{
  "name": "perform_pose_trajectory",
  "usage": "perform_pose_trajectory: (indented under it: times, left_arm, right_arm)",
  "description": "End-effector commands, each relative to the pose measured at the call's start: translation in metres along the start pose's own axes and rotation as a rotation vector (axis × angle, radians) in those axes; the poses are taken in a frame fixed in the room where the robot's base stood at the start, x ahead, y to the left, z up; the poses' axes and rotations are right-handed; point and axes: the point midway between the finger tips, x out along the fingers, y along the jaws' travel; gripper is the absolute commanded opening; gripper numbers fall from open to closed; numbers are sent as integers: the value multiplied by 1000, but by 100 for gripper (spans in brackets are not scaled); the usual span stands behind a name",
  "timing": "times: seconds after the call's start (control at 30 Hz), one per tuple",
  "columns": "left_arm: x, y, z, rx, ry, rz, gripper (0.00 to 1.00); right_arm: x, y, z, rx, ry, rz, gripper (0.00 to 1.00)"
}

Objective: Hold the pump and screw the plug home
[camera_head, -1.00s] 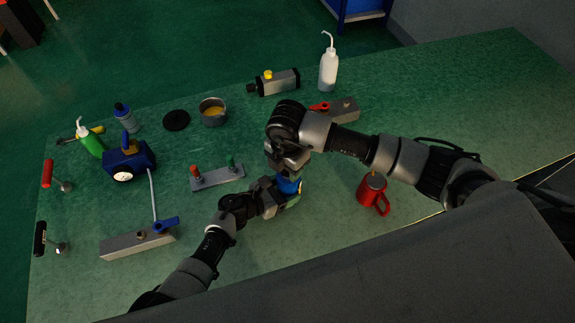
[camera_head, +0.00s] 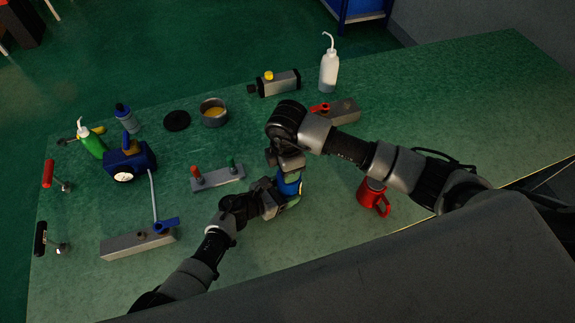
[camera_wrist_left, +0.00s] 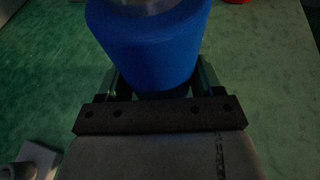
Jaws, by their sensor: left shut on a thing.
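The blue pump (camera_head: 290,186) stands roughly upright near the front middle of the bench, and its wide blue body (camera_wrist_left: 150,45) fills the upper middle of the left wrist view. My left gripper (camera_head: 284,197) is shut on it, one finger on each side. My right gripper (camera_head: 287,162) points down directly over the pump's top. The plug cannot be made out; the right gripper and wrist cover that spot. I cannot tell whether the right fingers are closed or touching the pump.
A red mug (camera_head: 372,196) stands right of the pump. A grey block with red and green posts (camera_head: 217,179) lies to its left. Behind are a block with a red lever (camera_head: 340,112), a white bottle (camera_head: 328,70) and a pot (camera_head: 213,112). The bench's far right is clear.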

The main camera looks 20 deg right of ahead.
Motion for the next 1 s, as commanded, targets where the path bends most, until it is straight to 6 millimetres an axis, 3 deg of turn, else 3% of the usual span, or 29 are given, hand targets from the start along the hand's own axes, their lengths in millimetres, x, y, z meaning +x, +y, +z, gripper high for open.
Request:
perform_pose_trajectory:
  times: [0.27,0.3,0.5,1.0]
  left_arm:
    - [0,1,0,1,-2,1,36]
    - [0,1,0,1,-2,1,36]
    - [0,1,0,2,-2,1,37]
    - [0,0,0,1,-1,0,36]
  right_arm:
    - [4,-2,2,0,-6,-9,15]
    - [4,-2,2,0,-6,-9,47]
    - [5,-2,2,0,-6,-9,75]
    - [-3,0,1,-2,-2,-2,75]
